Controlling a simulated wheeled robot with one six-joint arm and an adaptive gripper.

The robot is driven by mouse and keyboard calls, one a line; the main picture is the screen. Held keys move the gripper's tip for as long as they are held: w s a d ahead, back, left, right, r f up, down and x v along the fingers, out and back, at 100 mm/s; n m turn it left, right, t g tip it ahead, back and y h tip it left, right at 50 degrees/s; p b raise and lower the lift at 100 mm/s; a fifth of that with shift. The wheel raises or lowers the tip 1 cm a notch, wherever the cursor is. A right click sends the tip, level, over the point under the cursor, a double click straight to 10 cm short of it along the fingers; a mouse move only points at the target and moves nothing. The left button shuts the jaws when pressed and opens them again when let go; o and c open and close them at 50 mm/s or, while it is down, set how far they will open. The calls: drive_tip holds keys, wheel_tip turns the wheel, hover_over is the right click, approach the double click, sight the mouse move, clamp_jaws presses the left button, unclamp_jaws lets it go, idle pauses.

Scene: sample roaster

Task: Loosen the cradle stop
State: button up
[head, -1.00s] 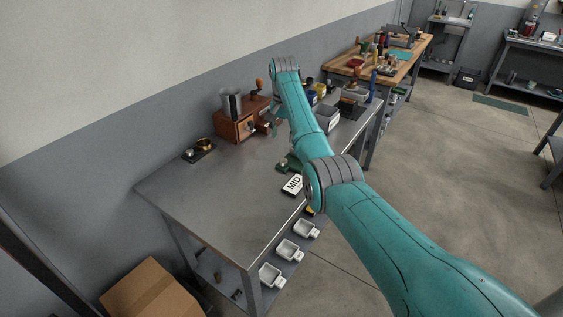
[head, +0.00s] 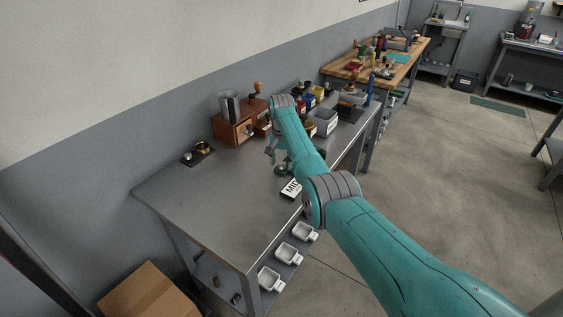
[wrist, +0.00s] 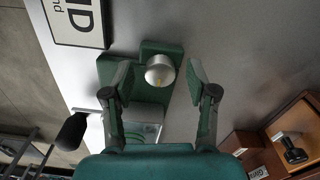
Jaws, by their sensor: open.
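The green cradle (wrist: 150,95) lies below my gripper in the wrist view, with a round silver knob (wrist: 160,68) standing on it, which looks like the cradle stop. My gripper (wrist: 159,76) is open, its two fingers apart on the left and right of the knob. Nothing is held, and I cannot tell whether either finger touches the knob. In the head view my gripper (head: 272,150) hangs over the grey table, and the green cradle (head: 283,169) is partly hidden by my arm.
A MID sign (head: 291,188) lies beside the cradle. A wooden drawer box (head: 234,129) with a metal cup stands behind. A black handle (wrist: 73,131) sticks out left in the wrist view. The front left of the table (head: 205,205) is clear.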

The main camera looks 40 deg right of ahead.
clamp_jaws()
drive_tip(key=shift+n, duration=0.4)
drive_tip(key=n, duration=0.4)
drive_tip(key=shift+n, duration=0.4)
drive_tip(key=n, duration=0.6)
drive_tip(key=shift+d, duration=0.15)
drive_tip(key=n, duration=0.6)
drive_tip(key=shift+n, duration=0.4)
drive_tip(key=n, duration=0.5)
drive_tip(key=shift+d+n, duration=0.1)
drive_tip(key=shift+n, duration=0.2)
